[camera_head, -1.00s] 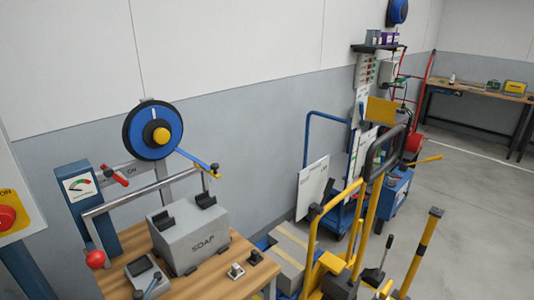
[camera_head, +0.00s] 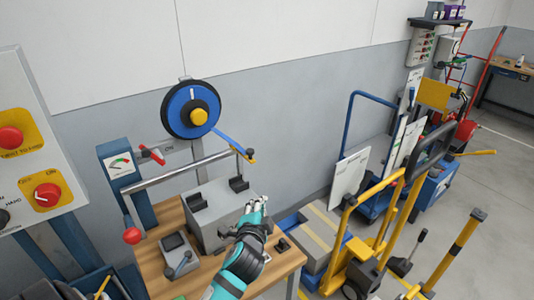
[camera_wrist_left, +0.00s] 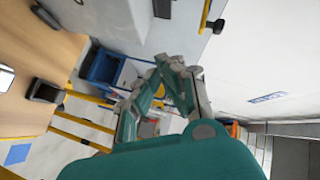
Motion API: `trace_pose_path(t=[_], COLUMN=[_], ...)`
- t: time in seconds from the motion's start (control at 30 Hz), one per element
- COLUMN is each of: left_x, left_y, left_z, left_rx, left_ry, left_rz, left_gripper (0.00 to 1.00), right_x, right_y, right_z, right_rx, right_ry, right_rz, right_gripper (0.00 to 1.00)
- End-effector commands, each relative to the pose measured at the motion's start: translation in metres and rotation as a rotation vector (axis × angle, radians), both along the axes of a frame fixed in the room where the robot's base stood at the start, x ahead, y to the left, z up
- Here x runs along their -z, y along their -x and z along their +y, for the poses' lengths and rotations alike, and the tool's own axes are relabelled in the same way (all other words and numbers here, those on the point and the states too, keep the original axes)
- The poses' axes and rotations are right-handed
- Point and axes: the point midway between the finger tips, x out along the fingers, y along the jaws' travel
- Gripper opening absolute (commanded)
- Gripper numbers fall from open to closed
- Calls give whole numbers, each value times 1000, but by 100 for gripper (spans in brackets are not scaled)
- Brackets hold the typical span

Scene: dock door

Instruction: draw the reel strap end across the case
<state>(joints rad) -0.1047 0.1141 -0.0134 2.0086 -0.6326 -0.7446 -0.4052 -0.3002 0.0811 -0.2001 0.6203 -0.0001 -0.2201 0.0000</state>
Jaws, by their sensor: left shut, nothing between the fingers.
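The reel (camera_head: 192,108) is a blue and black disc with a yellow hub on the wall-side post. Its blue strap (camera_head: 228,141) slants down to the right, to a yellow strap end (camera_head: 250,160) by the right end of a grey rail. The grey case (camera_head: 208,213) stands on the bench below, with two black cradles (camera_head: 238,184) on top. My left gripper (camera_head: 257,204) is shut and empty at the case's right side, below and apart from the strap end, covering part of the case. In the left wrist view its fingers (camera_wrist_left: 177,70) are close together. My right gripper is not in view.
A control panel (camera_head: 35,165) stands left. Yellow trolley frames (camera_head: 390,235) crowd the right.

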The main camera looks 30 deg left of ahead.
Motion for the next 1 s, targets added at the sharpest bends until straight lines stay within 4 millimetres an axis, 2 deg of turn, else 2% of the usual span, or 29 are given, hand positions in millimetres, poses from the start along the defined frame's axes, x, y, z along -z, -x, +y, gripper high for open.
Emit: trace_pose_path(t=[0.03, 0.1, 0.2, 0.3, 0.77, 0.87, 1.0], left_x=[-18, -38, -57, -66, -69, -71, -74], left_y=[-18, -35, -51, -58, -64, -76, -101], left_z=[4, 7, 7, 7, 9, 13, 23], left_rx=[17, 43, 67, 80, 83, 82, 83], left_ry=[-88, -200, -311, -366, -379, -379, -378], left_rz=[-44, -88, -126, -146, -149, -150, -149], left_gripper=[0, 0, 0, 0, 0, 0, 0], right_x=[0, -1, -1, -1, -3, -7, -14], right_y=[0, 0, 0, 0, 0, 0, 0], right_z=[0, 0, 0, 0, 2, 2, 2], right_rx=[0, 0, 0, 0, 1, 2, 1], right_ry=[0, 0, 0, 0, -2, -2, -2], right_rz=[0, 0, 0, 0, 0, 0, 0], right_gripper=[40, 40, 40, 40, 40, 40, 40])
